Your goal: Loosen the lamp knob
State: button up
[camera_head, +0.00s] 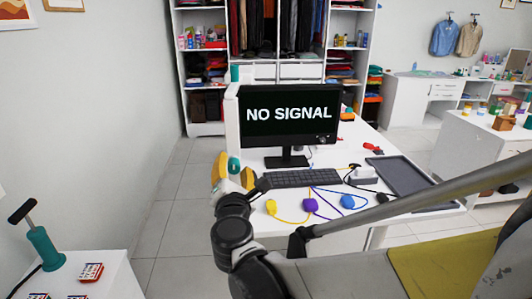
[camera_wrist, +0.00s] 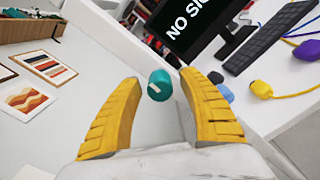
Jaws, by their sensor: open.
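The lamp knob appears to be the teal round knob with a white mark on its face, seen in the wrist view (camera_wrist: 159,85) on or in front of the white panel. In the head view a teal part, likely the same knob (camera_head: 234,165), shows between the yellow fingers. My gripper (camera_wrist: 160,77) is open, with one finger on each side of the knob and visible gaps at both sides. Contact is not visible. In the head view my gripper (camera_head: 235,170) is at the left end of the desk, beside the white panel.
The desk holds a monitor (camera_head: 289,115), a keyboard (camera_head: 300,178), a dark tray (camera_head: 400,175), and coloured cabled plugs, including a purple one (camera_head: 310,205). A white table at lower left bears a teal device with a black T-handle (camera_head: 42,248). Floor behind the panel is clear.

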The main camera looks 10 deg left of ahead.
jog(key=m, duration=0.7)
jog(key=shift+m, duration=0.3)
jog(key=m, duration=0.3)
jog(key=shift+m, duration=0.3)
jog(key=m, duration=0.5)
jog(key=shift+c, duration=0.5)
grip_shut()
jog(key=shift+b, duration=0.3)
